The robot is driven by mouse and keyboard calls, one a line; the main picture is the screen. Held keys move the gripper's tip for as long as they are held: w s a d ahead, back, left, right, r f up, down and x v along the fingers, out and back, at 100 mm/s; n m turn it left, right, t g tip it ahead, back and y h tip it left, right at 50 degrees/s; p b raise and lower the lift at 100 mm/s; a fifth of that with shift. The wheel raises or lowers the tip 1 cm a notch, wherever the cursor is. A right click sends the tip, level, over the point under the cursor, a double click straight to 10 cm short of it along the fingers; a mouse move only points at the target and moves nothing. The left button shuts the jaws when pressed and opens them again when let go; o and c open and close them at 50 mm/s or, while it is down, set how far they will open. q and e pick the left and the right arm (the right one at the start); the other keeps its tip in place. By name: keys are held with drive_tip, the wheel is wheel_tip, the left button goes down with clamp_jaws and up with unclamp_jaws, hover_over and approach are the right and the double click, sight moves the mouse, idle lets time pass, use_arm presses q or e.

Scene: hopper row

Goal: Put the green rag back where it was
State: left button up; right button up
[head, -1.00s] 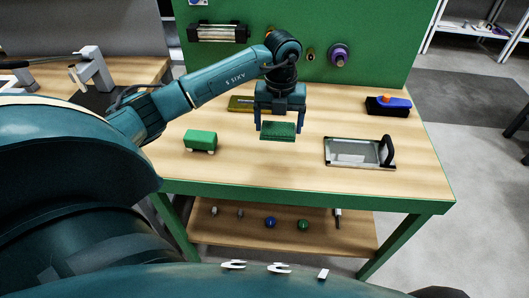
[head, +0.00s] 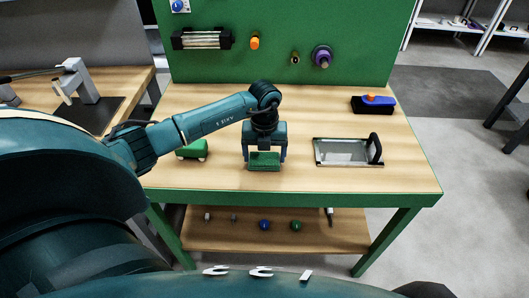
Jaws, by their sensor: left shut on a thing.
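The green rag (head: 264,162) is a small, flat-looking green piece between the fingers of my left gripper (head: 264,160). The left gripper points down and is shut on it, over the front middle of the wooden workbench (head: 300,180). The rag is low, close to the bench top; I cannot tell whether it touches. My right gripper is not in view.
A green block-like thing with white wheels (head: 190,151) is left of the rag, partly behind my arm. A framed tray with a black handle (head: 345,153) is to the right. The bench between rag and tray is clear.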

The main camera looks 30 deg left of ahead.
use_arm(q)
drive_tip(key=shift+f, duration=0.1)
drive_tip(key=shift+f, duration=0.15)
drive_tip(key=o, duration=1)
